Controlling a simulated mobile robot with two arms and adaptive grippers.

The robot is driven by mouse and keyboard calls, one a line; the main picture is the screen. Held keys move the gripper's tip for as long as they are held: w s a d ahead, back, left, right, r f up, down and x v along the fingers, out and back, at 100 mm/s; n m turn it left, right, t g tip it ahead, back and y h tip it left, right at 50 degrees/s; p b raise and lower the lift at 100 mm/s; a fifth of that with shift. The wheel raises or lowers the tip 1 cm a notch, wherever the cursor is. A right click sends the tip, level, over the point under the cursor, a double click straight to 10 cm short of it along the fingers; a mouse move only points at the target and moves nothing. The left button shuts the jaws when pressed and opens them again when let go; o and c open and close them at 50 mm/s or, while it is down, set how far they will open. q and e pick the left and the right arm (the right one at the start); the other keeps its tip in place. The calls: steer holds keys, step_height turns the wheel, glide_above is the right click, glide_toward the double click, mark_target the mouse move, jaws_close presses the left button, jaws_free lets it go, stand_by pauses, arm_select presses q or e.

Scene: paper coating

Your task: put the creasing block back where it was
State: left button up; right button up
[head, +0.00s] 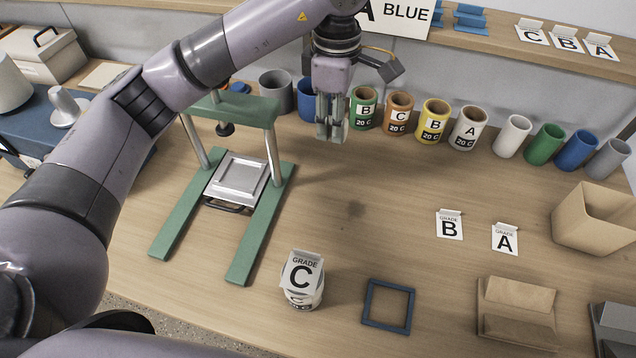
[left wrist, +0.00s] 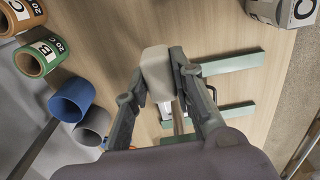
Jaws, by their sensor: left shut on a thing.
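My left gripper (head: 331,130) hangs above the table in front of the row of cups at the back, right of the green press. In the left wrist view its two fingers (left wrist: 162,92) are shut on a pale beige block (left wrist: 157,68), which looks like the creasing block. The fingers largely cover the block in the head view. I cannot tell from these frames how high it is above the table. My right gripper is in neither view.
The green press (head: 172,215) stands left of centre. Lettered cups (head: 432,122) line the back. A cup with a grade C card (head: 302,275), a blue square frame (head: 388,305) and a brown block holder (head: 517,300) lie in front. A beige bin (head: 597,222) stands right.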

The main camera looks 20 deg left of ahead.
arm_select(q)
step_height(320, 180, down, 8)
steer(key=p, duration=0.2)
glide_above(330, 200)
step_height(330, 200, down, 6)
steer(key=shift+f, duration=0.2)
steer(key=shift+d+f, duration=0.1)
steer(key=shift+f, duration=0.45)
step_height(330, 200, down, 3)
steer(key=shift+f, duration=0.7)
steer(key=o, duration=1)
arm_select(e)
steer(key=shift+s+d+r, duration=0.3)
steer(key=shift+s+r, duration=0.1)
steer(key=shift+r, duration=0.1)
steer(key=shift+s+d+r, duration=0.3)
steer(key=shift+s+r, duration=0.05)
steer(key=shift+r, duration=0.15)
